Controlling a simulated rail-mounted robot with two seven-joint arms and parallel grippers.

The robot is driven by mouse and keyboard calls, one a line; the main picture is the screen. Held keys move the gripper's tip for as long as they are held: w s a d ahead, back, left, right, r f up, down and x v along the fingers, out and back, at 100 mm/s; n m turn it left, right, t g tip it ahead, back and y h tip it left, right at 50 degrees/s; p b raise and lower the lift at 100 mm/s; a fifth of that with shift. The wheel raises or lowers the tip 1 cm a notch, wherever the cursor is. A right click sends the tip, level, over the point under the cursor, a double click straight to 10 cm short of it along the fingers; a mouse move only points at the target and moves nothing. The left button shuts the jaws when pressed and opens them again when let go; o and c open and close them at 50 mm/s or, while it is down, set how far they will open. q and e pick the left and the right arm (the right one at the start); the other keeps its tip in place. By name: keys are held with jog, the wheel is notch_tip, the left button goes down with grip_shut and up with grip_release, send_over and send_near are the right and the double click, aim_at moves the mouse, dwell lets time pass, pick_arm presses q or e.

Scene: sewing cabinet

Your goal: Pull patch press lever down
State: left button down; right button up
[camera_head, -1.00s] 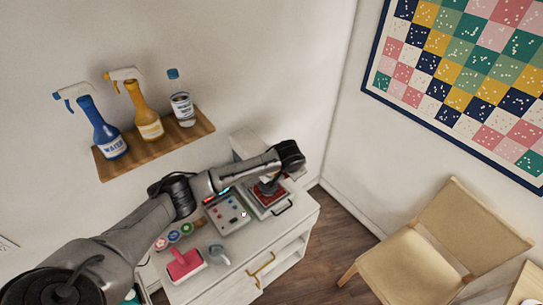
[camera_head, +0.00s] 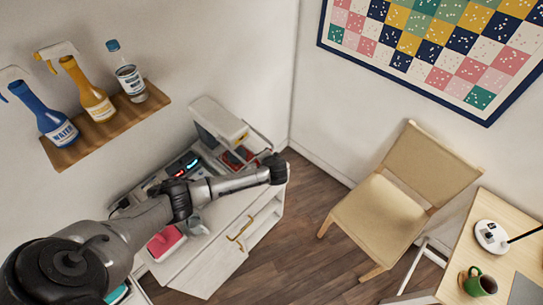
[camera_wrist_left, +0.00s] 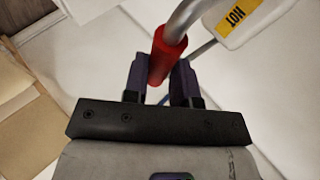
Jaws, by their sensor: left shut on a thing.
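The patch press (camera_head: 215,120) stands at the back right of the white cabinet in the head view, its white head tilted up over a red pad (camera_head: 233,160). In the left wrist view, part of the press shows with a yellow HOT label (camera_wrist_left: 235,15). Its lever is a silver rod (camera_wrist_left: 183,18) with a red grip (camera_wrist_left: 166,55). My left gripper (camera_wrist_left: 162,78) is shut on the red grip, with a dark finger on each side. In the head view my left arm's wrist hides the gripper and the grip. My right gripper is out of view.
A lit control box (camera_head: 183,165) and a pink-red object (camera_head: 165,240) sit on the cabinet (camera_head: 215,255) near my forearm. A shelf (camera_head: 70,152) with several bottles hangs at left. A chair (camera_head: 395,215) and a table (camera_head: 455,245) stand at right; floor between is clear.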

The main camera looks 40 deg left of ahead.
pick_arm(q)
jog(key=shift+f, duration=0.2)
dwell(0.3)
jog(key=c, duration=0.9)
grip_release()
jog(key=v, duration=1.3)
jog(key=shift+s+d+r+b, duration=0.1)
jog(key=shift+d+r+b, duration=0.2)
jog(key=shift+b, duration=0.05)
